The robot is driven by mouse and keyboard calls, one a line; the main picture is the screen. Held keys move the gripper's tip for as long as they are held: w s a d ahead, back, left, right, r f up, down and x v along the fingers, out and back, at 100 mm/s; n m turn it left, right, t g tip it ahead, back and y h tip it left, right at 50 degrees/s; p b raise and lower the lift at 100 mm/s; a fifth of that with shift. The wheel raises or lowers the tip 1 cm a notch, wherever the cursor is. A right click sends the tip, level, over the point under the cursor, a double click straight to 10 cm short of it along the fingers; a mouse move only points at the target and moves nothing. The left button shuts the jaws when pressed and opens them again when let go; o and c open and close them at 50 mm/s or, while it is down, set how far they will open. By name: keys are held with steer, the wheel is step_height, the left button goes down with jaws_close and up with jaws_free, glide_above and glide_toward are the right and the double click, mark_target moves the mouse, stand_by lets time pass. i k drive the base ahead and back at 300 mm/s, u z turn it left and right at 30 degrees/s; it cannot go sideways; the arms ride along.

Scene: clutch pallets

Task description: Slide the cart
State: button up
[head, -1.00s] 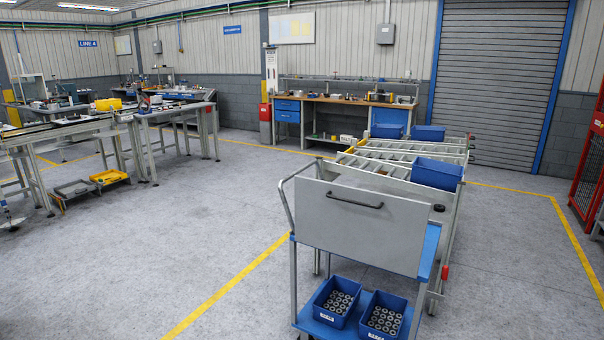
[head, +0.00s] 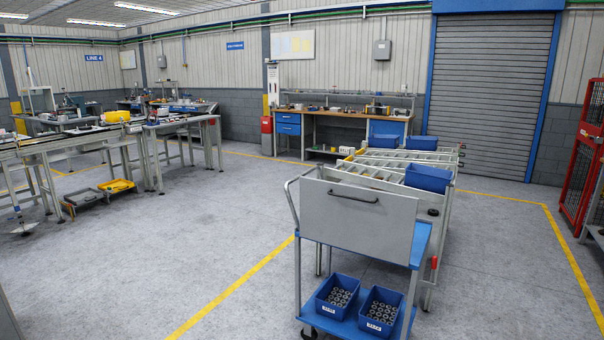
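The cart (head: 357,218) stands right of centre in the head view. It has a grey upright panel with a dark handle (head: 352,196), a bent side rail on the left and blue shelves. Two blue bins (head: 336,308) of ring-shaped metal parts sit on its lower shelf (head: 350,327). The cart stands close in front of a roller rack (head: 380,172); I cannot tell whether they touch. My gripper is not in view.
Blue bins (head: 428,177) sit on the rack. A workbench (head: 340,115) and roller door (head: 491,95) are behind. Conveyor tables (head: 70,142) stand left, a red cage (head: 583,160) right. The floor (head: 190,240) left of the cart is clear.

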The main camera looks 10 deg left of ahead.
mark_target(349, 330)
steer(key=u, duration=0.45)
steer(key=i, duration=0.8)
steer(key=u, duration=0.9)
steer(key=i, duration=0.7)
steer(key=u, duration=0.4)
steer(key=i, duration=2.1)
steer(key=z, duration=0.2)
